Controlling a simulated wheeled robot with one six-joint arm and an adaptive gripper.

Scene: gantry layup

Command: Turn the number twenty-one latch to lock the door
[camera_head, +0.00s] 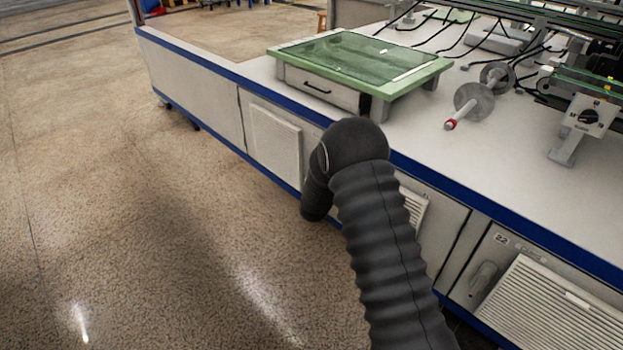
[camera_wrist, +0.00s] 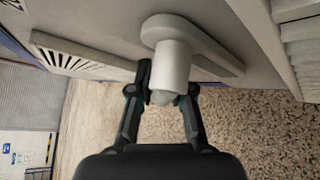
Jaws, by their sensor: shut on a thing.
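In the wrist view, a light grey latch (camera_wrist: 174,62) with a rounded, elongated body and a short cylindrical grip stands out from a grey cabinet door (camera_wrist: 110,20). My gripper (camera_wrist: 166,94) has its two dark fingers on either side of the cylindrical grip and is shut on it. No number on this latch is legible. In the head view, my dark arm covers my gripper, this latch and much of its door. A similar latch (camera_head: 483,279), under a label that reads 22, is on the door to the right.
A long white workbench (camera_head: 550,190) with blue edging carries a green-framed glass panel (camera_head: 355,55) and rollers (camera_head: 474,100). Vent louvres (camera_head: 545,310) are on the cabinet fronts. Open speckled floor (camera_head: 130,200) lies to the left.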

